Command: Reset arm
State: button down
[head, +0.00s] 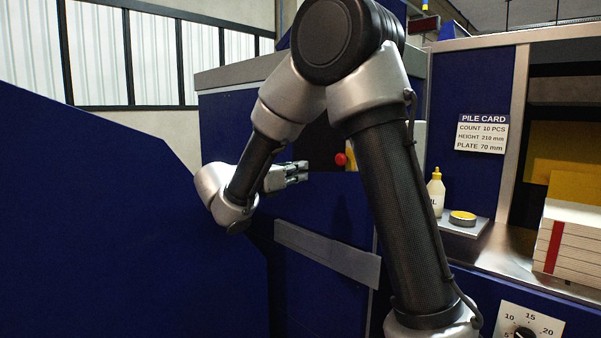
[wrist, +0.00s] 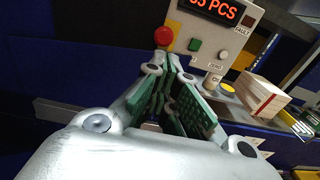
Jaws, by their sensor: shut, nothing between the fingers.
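My arm fills the middle of the head view, folded with its forearm hanging down to the left. My gripper (head: 298,172) points right in front of the blue machine, near a red button (head: 341,159). In the wrist view my gripper (wrist: 170,65) is shut, its green-padded fingers converging at the tips with nothing between them. The red button shows just beyond the fingertips in the wrist view (wrist: 163,36); I cannot tell the exact gap. It sits beside a grey control panel (wrist: 213,35) with a red display ending in "PCS", a green button and a white button.
A white stack of sewn blocks (head: 575,242) with a red stripe lies in the bay at right. A glue bottle (head: 436,190) and yellow-topped round tin (head: 462,217) stand on a small shelf. A pile card (head: 482,133) hangs above. A blue panel (head: 100,220) fills the left.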

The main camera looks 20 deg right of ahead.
jog(key=s+d+f+m+g+y, duration=0.2)
jog(key=s+f+m+g+y, duration=0.1)
jog(key=s+f+m+y, duration=0.35)
jog(key=s+d+f+m+g+y, duration=0.25)
jog(key=s+f+m, duration=0.25)
jog(key=s+f, duration=0.3)
jog(key=s+a+r+m+t+y, duration=0.1)
jog(key=s+r+m+t+y, duration=0.1)
jog(key=s+m+y, duration=0.2)
jog(key=s+a+r+m+t+y, duration=0.1)
jog(key=s+r+m+t+y, duration=0.1)
jog(key=s+m, duration=0.4)
jog(key=s+r+y, duration=0.1)
jog(key=s+y, duration=0.1)
jog(key=s, duration=0.3)
jog(key=shift+a, duration=0.3)
jog(key=shift+s, duration=0.1)
